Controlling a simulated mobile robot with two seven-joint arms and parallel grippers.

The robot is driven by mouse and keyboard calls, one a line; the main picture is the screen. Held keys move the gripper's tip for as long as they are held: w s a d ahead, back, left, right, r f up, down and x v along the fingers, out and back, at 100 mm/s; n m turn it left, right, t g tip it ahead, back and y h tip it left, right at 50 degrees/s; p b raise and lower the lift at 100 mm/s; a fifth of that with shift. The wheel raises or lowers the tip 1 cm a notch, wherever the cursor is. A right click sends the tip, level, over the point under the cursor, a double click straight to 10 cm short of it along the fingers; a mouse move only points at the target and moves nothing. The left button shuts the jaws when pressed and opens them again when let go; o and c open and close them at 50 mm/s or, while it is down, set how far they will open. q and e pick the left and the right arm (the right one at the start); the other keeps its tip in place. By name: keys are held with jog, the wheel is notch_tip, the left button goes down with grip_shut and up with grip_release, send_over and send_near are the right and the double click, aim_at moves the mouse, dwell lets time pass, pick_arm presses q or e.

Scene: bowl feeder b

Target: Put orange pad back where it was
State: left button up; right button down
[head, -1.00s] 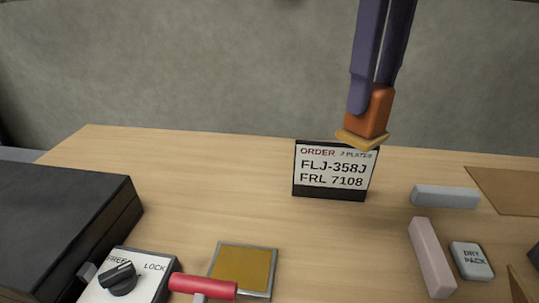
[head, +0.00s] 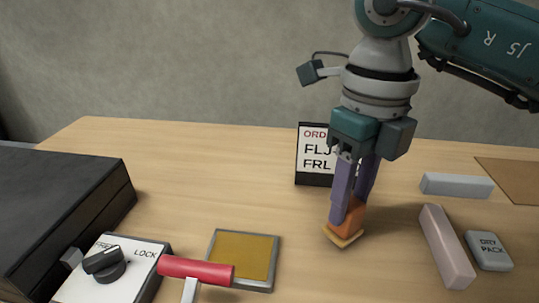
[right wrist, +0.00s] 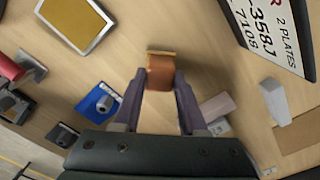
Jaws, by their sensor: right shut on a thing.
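The orange pad (head: 352,217) is an orange block with a flat yellowish base. My right gripper (head: 347,208) is shut on its upper part, and its fingers point down. The pad is low over the open table, slightly tilted; I cannot tell whether its base touches the wood. In the right wrist view the orange pad (right wrist: 160,73) sits between the two fingertips. A grey-rimmed square plate with a mustard-yellow face (head: 243,258) lies to the left of the pad, apart from it. My left gripper is not in view.
An order sign (head: 312,160) stands behind the right gripper, partly hidden. A red-handled tool (head: 196,269), a lock switch panel (head: 120,272) and a black case (head: 60,205) are at left. A pink block (head: 446,246), dry pack (head: 489,251) and grey-blue block (head: 457,185) lie at right.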

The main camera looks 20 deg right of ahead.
aim_at(351, 202)
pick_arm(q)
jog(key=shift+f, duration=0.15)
pick_arm(e)
jog(key=shift+f, duration=0.95)
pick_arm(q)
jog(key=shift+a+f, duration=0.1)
pick_arm(e)
jog(key=shift+c, duration=2.3)
grip_release()
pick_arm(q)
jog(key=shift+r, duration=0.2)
pick_arm(e)
jog(key=shift+r, duration=0.3)
pick_arm(q)
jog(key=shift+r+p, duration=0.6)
jog(key=shift+p, duration=0.1)
pick_arm(e)
notch_tip(351, 202, up, 12)
jog(key=shift+f, duration=0.2)
